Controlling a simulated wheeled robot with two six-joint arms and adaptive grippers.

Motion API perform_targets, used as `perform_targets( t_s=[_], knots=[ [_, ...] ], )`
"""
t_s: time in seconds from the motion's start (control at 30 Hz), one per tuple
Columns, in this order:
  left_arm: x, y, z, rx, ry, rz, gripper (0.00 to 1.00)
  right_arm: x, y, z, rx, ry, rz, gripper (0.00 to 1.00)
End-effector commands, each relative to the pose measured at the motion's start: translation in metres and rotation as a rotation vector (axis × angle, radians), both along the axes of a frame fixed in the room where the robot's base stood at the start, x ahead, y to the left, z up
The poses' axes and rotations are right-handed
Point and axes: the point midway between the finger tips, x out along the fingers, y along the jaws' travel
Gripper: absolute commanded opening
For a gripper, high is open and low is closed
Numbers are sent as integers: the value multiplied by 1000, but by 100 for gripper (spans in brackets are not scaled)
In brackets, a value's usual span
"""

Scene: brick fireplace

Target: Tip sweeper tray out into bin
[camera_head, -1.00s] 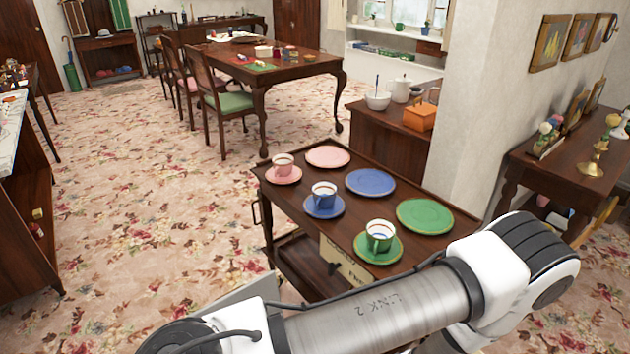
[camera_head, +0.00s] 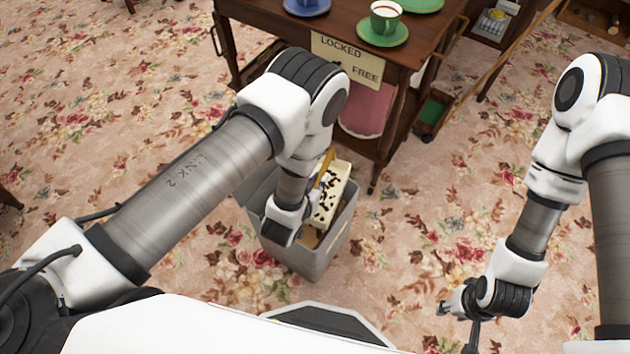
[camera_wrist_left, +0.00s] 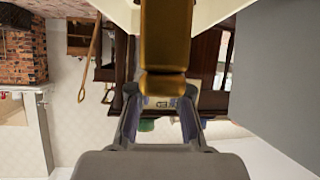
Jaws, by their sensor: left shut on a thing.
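The sweeper tray (camera_head: 333,188) is cream with dark bits on its face. It sits slanted at the mouth of the grey bin (camera_head: 322,262), partly hidden by my left wrist. A yellow-brown handle (camera_head: 327,165) shows beside it. In the left wrist view, my left gripper (camera_wrist_left: 160,98) is shut on the brass-coloured handle (camera_wrist_left: 165,42), with a cream surface of the tray (camera_wrist_left: 119,12) above. The head view hides its fingertips. The grey bin wall (camera_wrist_left: 285,65) fills the right side. My right gripper (camera_head: 468,318) hangs empty over the carpet at right; its fingers are unclear.
A dark wooden trolley (camera_head: 300,38) stands just behind the bin, with a sign (camera_head: 347,60) reading "LOCKED" and "FREE". A green cup (camera_head: 385,18) on a saucer and a blue saucer are near its front edge. Floral carpet (camera_head: 130,200) is clear at left.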

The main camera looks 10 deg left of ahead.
Motion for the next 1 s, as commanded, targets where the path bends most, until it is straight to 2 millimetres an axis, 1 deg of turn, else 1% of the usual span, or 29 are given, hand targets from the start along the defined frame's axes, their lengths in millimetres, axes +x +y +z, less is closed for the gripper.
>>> perform_targets(
  t_s=[0.03, 0.1, 0.3, 0.53, 1.0],
  knots=[
    [1, 1, -7, -8, -2, 0, 0, 0, 0, -14, 0, 0, 0, 38],
    [1, 2, -9, -26, 1, 1, 0, 0, 0, -25, 0, 1, 0, 38],
    [1, 6, -12, -77, 9, 1, 0, 0, 0, -54, 0, 1, 0, 38],
    [2, 15, -19, -188, 25, 5, 0, 0, 0, -87, 0, 1, 0, 38],
    [7, 54, -46, -693, 92, 7, 0, 0, 0, -153, 0, 1, 0, 38]
  ],
)
